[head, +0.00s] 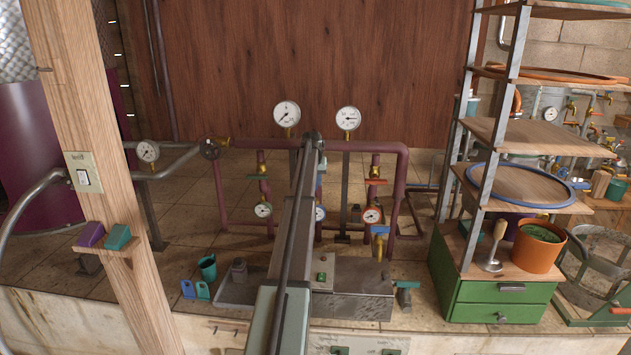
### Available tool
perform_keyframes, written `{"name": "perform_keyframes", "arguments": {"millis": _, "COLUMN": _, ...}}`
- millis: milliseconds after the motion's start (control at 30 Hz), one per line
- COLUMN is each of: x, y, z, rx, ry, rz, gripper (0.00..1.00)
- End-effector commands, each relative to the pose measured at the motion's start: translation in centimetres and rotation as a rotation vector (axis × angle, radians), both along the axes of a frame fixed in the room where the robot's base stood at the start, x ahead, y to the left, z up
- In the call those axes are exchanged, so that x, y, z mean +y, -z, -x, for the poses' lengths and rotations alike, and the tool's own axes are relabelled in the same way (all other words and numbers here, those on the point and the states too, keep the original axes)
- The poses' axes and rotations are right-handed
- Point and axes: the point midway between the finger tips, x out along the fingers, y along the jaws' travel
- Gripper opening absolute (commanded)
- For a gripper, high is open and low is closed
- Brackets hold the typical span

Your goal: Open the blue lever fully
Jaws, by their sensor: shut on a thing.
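My arm reaches from the bottom middle up to the pipes. My gripper is hidden behind the arm's far end, so its fingers and what they touch do not show.
Two white gauges (287,114) stand above. A wooden post (95,150) rises at left. A shelf rack (485,180) on a green drawer unit (490,300) stands at right.

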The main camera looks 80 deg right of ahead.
Motion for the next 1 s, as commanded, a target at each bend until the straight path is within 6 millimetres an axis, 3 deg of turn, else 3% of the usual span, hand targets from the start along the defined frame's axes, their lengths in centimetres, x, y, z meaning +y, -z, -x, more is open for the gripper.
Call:
{"name": "perform_keyframes", "arguments": {"millis": 333, "x": 0.0, "y": 0.1, "z": 0.0, "rx": 0.005, "ry": -0.003, "rz": -0.001, "gripper": 0.00}}
{"name": "perform_keyframes", "arguments": {"millis": 367, "x": 0.0, "y": 0.1, "z": 0.0, "rx": 0.005, "ry": -0.003, "rz": -0.001, "gripper": 0.22}}
{"name": "perform_keyframes", "arguments": {"millis": 533, "x": 0.0, "y": 0.0, "z": 0.0, "rx": 0.003, "ry": -0.003, "rz": -0.001, "gripper": 0.39}}
{"name": "perform_keyframes", "arguments": {"millis": 833, "x": 0.1, "y": -0.1, "z": 0.0, "rx": 0.003, "ry": -0.002, "rz": 0.000, "gripper": 0.40}}
{"name": "perform_keyframes", "arguments": {"millis": 1000, "x": 0.7, "y": -1.5, "z": -0.1, "rx": 0.003, "ry": -0.001, "rz": 0.001, "gripper": 0.40}}
